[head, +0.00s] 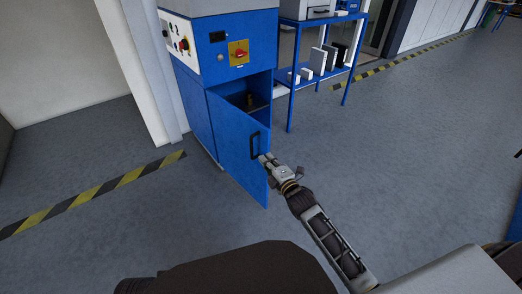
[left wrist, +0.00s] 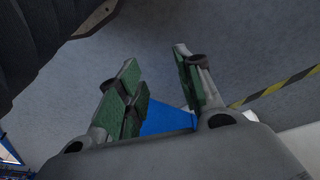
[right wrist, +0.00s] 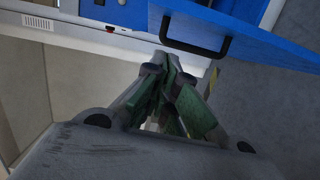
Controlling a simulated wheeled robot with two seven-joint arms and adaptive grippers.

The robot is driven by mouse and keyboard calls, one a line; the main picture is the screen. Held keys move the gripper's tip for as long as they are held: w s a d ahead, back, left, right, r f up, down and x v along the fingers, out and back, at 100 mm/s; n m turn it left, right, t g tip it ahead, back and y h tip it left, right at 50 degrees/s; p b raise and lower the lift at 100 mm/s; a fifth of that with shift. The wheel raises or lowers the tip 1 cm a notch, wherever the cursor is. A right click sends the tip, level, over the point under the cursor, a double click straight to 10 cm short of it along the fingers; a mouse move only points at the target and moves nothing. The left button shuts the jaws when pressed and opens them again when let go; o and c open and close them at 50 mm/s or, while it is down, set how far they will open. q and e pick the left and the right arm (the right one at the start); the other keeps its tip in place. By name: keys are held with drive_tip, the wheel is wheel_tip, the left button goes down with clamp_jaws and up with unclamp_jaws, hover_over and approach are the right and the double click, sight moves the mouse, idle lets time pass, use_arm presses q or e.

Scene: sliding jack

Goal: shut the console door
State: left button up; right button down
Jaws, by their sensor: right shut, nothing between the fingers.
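The blue console (head: 195,112) stands at upper centre in the head view. Its lower door (head: 232,138) is swung partly open from the left side, and the dark interior shows behind it. A black handle (head: 254,145) is on the door's outer face. My right gripper (head: 264,159) is shut and empty, close beside the handle near the door's free edge; I cannot tell whether it touches. The right wrist view shows the handle (right wrist: 198,48) and door (right wrist: 265,38) just beyond the closed fingertips (right wrist: 172,62). My left gripper (left wrist: 158,78) is open and empty in its wrist view.
A blue-framed shelf (head: 309,22) with box-like items stands right of the console. A white post (head: 140,65) stands to its left. Yellow-black floor tape (head: 95,195) runs at left. The grey floor right of the door is clear.

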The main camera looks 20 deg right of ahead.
sight(263, 138)
use_arm(q)
drive_tip(key=shift+s+a+r, duration=0.15)
drive_tip(key=shift+s+r, duration=0.3)
use_arm(e)
drive_tip(key=shift+s+a+r, duration=0.25)
drive_tip(key=shift+s+r, duration=0.05)
drive_tip(key=shift+r, duration=0.35)
drive_tip(key=shift+w, duration=0.1)
